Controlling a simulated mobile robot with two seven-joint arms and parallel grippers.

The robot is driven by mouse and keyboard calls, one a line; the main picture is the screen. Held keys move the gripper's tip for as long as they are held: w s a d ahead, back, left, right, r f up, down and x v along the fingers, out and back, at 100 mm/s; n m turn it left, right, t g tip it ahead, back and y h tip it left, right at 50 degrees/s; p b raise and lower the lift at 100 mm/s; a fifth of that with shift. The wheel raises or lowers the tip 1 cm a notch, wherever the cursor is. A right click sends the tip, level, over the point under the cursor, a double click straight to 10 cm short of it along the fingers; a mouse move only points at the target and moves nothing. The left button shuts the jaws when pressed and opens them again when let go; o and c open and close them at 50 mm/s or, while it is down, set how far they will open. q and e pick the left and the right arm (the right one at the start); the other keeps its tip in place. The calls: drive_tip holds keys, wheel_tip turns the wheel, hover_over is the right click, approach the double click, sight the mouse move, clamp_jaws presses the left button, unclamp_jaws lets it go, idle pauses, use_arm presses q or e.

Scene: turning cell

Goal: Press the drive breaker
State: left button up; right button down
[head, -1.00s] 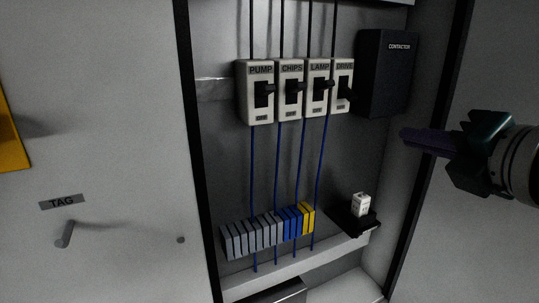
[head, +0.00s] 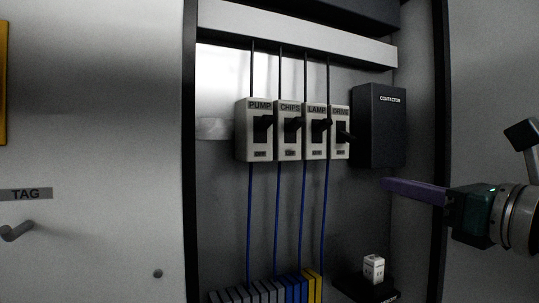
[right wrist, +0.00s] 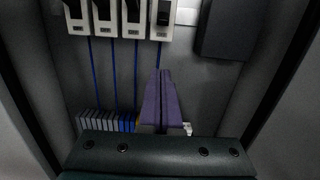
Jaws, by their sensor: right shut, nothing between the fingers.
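The drive breaker (head: 340,134) is the rightmost of the white breakers in the open cabinet, labelled DRIVE, with a black toggle. Its toggle sits lower than those of the other breakers. In the right wrist view the drive breaker (right wrist: 162,20) is at the top, above the fingertips. My right gripper (head: 384,184) is shut and empty, its purple fingers pointing left, below and right of the drive breaker and apart from it. In the right wrist view its closed fingers (right wrist: 160,76) point up toward the breaker row. My left gripper is not in view.
The pump (head: 256,134), chips (head: 287,135) and lamp (head: 314,134) breakers stand directly left. A dark contactor box (head: 380,128) is right of the drive breaker. Blue wires run down to a terminal row (head: 265,291). A white block (head: 374,268) sits on a black ledge below.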

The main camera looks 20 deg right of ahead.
sight(341, 153)
drive_tip(key=w+r+p, duration=0.1)
drive_tip(key=w, duration=0.2)
drive_tip(key=w+r+p, duration=0.1)
drive_tip(key=w+p, duration=0.1)
drive_tip(key=w+r+p, duration=0.2)
drive_tip(key=w, duration=0.1)
drive_tip(key=shift+w+a, duration=0.3)
drive_tip(key=shift+a, duration=0.05)
drive_tip(key=shift+s+r+p, duration=0.2)
drive_tip(key=shift+r+p, duration=0.05)
drive_tip(key=shift+p, duration=0.05)
